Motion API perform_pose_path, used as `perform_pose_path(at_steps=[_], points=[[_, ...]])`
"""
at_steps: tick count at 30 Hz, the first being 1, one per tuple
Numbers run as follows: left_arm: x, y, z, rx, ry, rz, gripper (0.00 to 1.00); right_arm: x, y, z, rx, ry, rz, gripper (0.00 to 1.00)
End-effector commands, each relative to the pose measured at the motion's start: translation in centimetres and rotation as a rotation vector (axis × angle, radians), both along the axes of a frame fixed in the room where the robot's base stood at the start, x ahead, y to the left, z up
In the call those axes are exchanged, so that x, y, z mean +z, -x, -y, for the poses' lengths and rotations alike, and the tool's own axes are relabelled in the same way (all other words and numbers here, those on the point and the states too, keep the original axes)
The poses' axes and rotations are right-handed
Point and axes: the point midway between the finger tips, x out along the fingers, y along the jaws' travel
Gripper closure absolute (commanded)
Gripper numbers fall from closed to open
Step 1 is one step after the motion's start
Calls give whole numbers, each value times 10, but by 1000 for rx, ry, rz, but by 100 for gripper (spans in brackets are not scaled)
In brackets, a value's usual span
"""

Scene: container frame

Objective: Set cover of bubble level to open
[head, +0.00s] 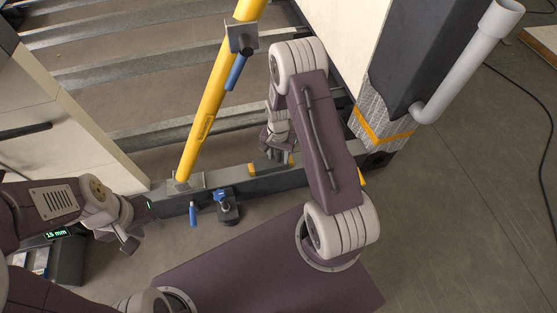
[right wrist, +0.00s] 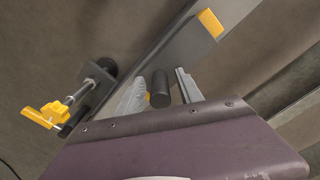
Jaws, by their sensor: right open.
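A grey piece with yellow ends (head: 252,169) sits on the dark beam. It may be the bubble level, but its vial and cover cannot be made out. One yellow end also shows in the right wrist view (right wrist: 211,24). My right gripper (head: 271,157) is over this piece and partly hides it. In the right wrist view its two fingers (right wrist: 160,92) are apart, with a dark cylinder (right wrist: 159,88) showing between them; contact cannot be told. My left gripper (head: 137,225) is left of the beam, away from the piece; its finger gap is unclear.
A yellow brace (head: 208,112) rises from the dark beam (head: 172,203). A blue-handled tool (head: 194,214) and a black device with a blue top (head: 227,207) are in front of the beam. A yellow-handled screw clamp (right wrist: 52,112) is at left in the wrist view. Open floor (head: 455,215) lies right.

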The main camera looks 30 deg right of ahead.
Motion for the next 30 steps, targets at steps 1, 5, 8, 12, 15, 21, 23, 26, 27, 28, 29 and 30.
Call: perform_pose_path(at_steps=[1, 5, 8, 12, 15, 21, 23, 26, 27, 28, 29, 30], points=[[-2, 0, 0, 0, 0, 0, 64, -2, 0, 0, 0, 0, 1, 57], [0, 0, 0, 0, 0, 0, 64, 0, 0, 0, 0, 0, 1, 57], [0, 0, 0, 0, 0, 0, 64, 0, 0, 0, 0, 0, 1, 74], [0, 0, 0, 0, 0, 0, 64, 0, 0, 0, 0, 0, 1, 100], [0, 0, 0, 0, 0, 0, 64, 0, 0, 0, 0, 0, 1, 100], [0, 0, 0, 0, 0, 0, 64, 0, 0, 0, 0, 1, 1, 100], [0, 0, 0, 0, 0, 0, 64, 0, 0, 0, 0, 1, 1, 100], [0, 0, 0, 0, 0, 0, 64, 0, 0, 0, 0, 1, 1, 100], [0, 0, 0, 0, 0, 0, 64, 0, 0, 0, 0, 1, 1, 100], [0, 0, 0, 0, 0, 0, 64, 0, 0, 0, 0, 1, 1, 100], [0, 0, 0, 0, 0, 0, 64, 0, 0, 0, 0, 1, 1, 100], [0, 0, 0, 0, 0, 0, 64, 0, 0, 0, 0, 1, 1, 100]])
